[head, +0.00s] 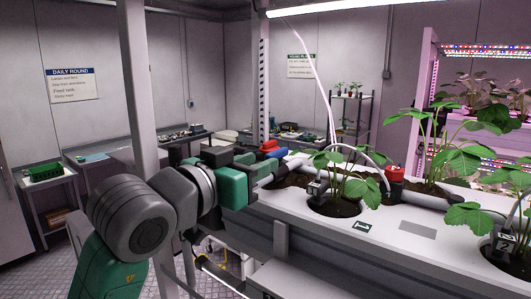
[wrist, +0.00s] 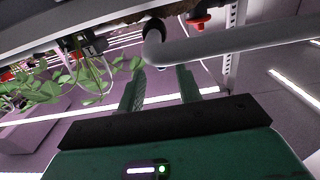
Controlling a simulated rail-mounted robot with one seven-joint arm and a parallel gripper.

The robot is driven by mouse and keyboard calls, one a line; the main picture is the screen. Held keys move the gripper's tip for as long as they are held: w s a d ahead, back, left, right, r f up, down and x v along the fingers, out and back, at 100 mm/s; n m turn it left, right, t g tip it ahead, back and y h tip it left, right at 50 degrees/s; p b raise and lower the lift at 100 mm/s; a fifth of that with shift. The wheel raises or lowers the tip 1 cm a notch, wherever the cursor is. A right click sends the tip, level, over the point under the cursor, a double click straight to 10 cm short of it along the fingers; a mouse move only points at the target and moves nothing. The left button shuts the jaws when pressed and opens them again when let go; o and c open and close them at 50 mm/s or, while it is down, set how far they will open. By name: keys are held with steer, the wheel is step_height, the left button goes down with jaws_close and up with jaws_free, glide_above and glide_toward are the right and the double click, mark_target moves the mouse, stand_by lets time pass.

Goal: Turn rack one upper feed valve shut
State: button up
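My gripper (wrist: 160,80) shows in the wrist view as two green fingers standing apart with nothing between them. In the head view its green body (head: 237,183) is at the left end of the white planting trough (head: 290,205). A blue handle (head: 269,145) and a red handle (head: 278,153) show just beyond it. In the wrist view a red valve part (wrist: 200,22) lies past the fingertips, up and to the right, not touched. Another red valve (head: 394,174) sits on the trough's pipe farther right. I cannot tell which is the upper feed valve.
A grey elbowed pipe (wrist: 215,43) crosses just beyond the fingertips in the wrist view. Leafy plants (head: 345,180) and a small numbered box (head: 317,187) stand along the trough. A side table (head: 48,187) stands far left.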

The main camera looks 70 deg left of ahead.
mark_target(266, 157)
steer(key=p+x, duration=0.1)
steer(key=x, duration=0.3)
steer(key=shift+w+a, duration=0.2)
steer(key=shift+w, duration=0.05)
steer(key=shift+c, duration=0.2)
jaws_close()
steer(key=shift+h, duration=0.3)
steer(key=shift+s+a+m+t+h, duration=0.1)
steer(key=shift+a+m+t+h, duration=0.2)
steer(key=shift+m+h, duration=0.85)
steer(key=shift+s+a+m+t+h, duration=0.1)
steer(key=shift+m+t+h, duration=0.5)
steer(key=shift+h, duration=0.85)
steer(key=shift+a+m+t+h, duration=0.2)
steer(key=shift+m+h, duration=0.85)
steer(key=shift+h, duration=0.65)
steer(key=shift+o, duration=0.2)
jaws_free()
